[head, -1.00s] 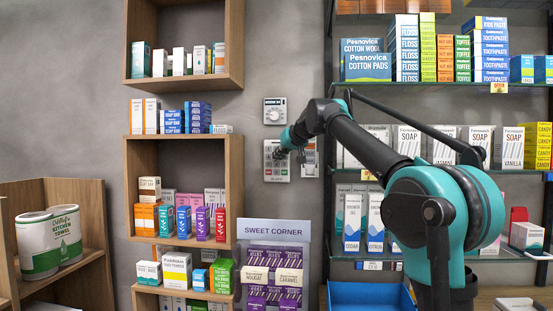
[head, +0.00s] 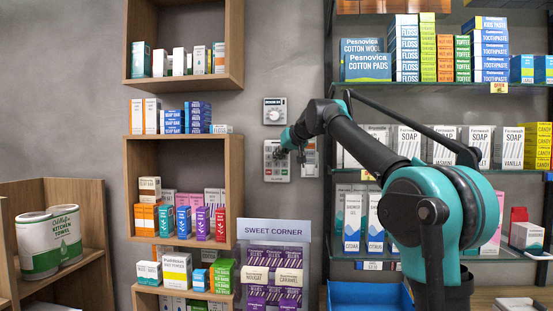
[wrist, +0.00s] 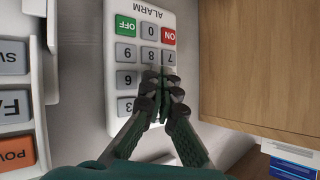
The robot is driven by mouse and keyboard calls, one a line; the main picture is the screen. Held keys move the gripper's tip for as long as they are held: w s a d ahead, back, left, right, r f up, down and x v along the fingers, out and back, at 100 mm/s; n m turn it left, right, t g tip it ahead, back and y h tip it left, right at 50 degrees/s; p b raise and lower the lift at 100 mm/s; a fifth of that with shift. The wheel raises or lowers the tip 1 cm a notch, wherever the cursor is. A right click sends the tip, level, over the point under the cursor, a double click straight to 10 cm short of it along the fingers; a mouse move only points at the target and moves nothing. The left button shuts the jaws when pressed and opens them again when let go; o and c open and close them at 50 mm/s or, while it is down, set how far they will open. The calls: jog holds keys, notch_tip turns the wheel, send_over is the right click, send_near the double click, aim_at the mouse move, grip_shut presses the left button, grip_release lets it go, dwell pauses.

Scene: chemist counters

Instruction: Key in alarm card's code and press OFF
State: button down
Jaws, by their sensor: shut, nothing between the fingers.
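The white alarm keypad (head: 277,174) is on the grey wall, right of the wooden shelves. In the wrist view the keypad (wrist: 117,71) appears upside down, with a green OFF key (wrist: 125,25), a red ON key (wrist: 168,37), and grey number keys including 0, 7, 9, 6 and 3. My gripper (head: 283,154) is at the keypad's face. In the wrist view my gripper (wrist: 163,88) is shut and empty, its tips over the middle number keys, hiding some of them. I cannot tell whether the tips touch a key. I cannot make out an alarm card.
A second panel (head: 310,170) with labelled buttons, one orange, is just right of the keypad. A dial unit (head: 275,111) is on the wall above. Wooden shelves (head: 237,150) stand left, stocked glass shelves (head: 450,86) right, and the Sweet Corner display (head: 275,230) below.

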aim_at(277, 172)
jog(key=shift+s, duration=0.75)
jog(key=shift+s+a, duration=0.15)
jog(key=shift+s, duration=2.35)
jog(key=s+f, duration=0.3)
jog(key=f, duration=0.3)
jog(key=shift+s, duration=0.4)
jog(key=shift+w, duration=4.4)
